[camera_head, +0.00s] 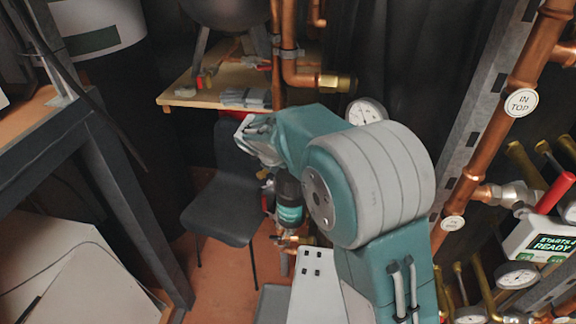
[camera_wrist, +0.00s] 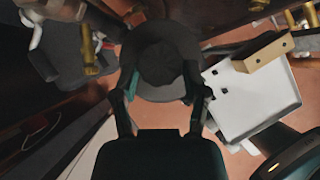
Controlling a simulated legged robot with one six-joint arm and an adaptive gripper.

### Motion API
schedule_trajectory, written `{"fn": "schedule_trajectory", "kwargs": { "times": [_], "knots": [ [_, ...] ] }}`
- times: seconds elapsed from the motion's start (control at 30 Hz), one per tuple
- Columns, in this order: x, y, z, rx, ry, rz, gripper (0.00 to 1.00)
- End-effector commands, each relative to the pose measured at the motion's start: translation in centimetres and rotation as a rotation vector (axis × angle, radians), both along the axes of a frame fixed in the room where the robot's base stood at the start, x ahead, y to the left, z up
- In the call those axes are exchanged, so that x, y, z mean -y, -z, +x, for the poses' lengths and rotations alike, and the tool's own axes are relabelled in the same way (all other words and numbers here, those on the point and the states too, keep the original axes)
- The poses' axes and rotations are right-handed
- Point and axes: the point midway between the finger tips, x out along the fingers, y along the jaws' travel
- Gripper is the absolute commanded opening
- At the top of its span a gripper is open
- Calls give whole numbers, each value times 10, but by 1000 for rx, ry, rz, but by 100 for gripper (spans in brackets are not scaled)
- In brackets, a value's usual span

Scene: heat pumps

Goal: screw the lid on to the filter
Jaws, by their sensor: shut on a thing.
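The filter (camera_head: 290,205) is a dark upright cylinder with a teal label, standing on the copper pipework beside my arm in the head view. Its upper end is partly hidden by my arm. In the wrist view, a dark round lid (camera_wrist: 158,62) lies between the two fingers of my gripper (camera_wrist: 161,78). The fingers are shut on it from both sides. A wider dark grey round part surrounds the lid in this view. The joint between lid and filter is hidden, so I cannot tell how far it is seated. In the head view my fingertips are hidden.
A dark chair (camera_head: 222,200) stands left of the filter, with a wooden shelf (camera_head: 215,92) behind. Copper pipes (camera_head: 500,130) with gauges and valves crowd the right side. A white bracket plate (camera_wrist: 255,100) lies close to the right of my gripper. Open floor shows near the chair.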

Motion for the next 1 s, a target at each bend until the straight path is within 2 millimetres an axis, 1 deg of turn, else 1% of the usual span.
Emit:
{"fn": "schedule_trajectory", "kwargs": {
  "times": [0.37, 0.7, 1.0],
  "knots": [
    [0, 0, 0, 0, 0, 0, 1],
    [0, 8, 0, 0, 1, 0, 1],
    [0, 8, 0, 0, 1, 0, 1]
  ]
}}
